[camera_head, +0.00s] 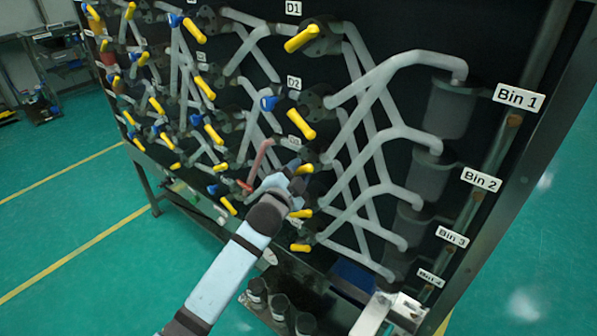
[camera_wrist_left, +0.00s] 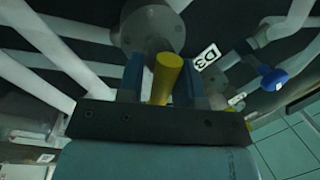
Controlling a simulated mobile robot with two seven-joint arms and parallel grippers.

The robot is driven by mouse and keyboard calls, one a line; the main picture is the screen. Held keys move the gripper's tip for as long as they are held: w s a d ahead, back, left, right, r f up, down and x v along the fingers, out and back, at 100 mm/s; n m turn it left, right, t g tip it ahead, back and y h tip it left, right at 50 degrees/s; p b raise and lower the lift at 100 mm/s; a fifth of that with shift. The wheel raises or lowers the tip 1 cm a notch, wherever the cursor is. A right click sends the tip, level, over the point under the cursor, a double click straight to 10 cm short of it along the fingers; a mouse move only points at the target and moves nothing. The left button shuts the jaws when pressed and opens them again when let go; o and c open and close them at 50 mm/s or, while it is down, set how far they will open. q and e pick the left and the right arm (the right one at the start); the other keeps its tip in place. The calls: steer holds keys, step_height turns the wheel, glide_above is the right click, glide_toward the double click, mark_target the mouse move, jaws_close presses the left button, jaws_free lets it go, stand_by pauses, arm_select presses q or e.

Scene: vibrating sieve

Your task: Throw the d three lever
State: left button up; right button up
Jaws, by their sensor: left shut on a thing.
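The D3 lever has a yellow handle, seen in the left wrist view (camera_wrist_left: 166,78), below a round grey valve body (camera_wrist_left: 153,30). The D3 label (camera_wrist_left: 208,57) is just right of it, turned upside down. My left gripper (camera_wrist_left: 160,85) has its two dark blue fingers on either side of the yellow handle, shut on it. In the head view my left gripper (camera_head: 288,180) reaches up to the panel below the D2 label (camera_head: 294,83). A yellow handle (camera_head: 304,168) shows just past its fingers. The gripper partly hides the D3 valve there. My right gripper is not seen.
The D2 lever (camera_head: 301,123) sticks out above my gripper, and the D1 lever (camera_head: 300,39) is higher. Grey pipes run right toward the Bin 1 label (camera_head: 518,97) and other bin labels. Several yellow levers crowd the left. Green floor (camera_head: 75,220) is open at left.

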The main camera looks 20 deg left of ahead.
arm_select(q)
steer(key=shift+w+a+r, duration=0.1)
steer(key=shift+a+r, duration=0.1)
steer(key=shift+r, duration=0.4)
steer(key=o, duration=0.7)
steer(key=shift+f, duration=0.15)
steer(key=shift+f, duration=0.15)
steer(key=shift+f, duration=0.1)
steer(key=shift+s, duration=0.3)
steer(key=s+a+f+b, duration=0.1)
steer(key=s, duration=1.2)
steer(key=shift+s+a+b, duration=0.15)
steer(key=shift+a+b, duration=0.2)
steer(key=shift+f, duration=0.1)
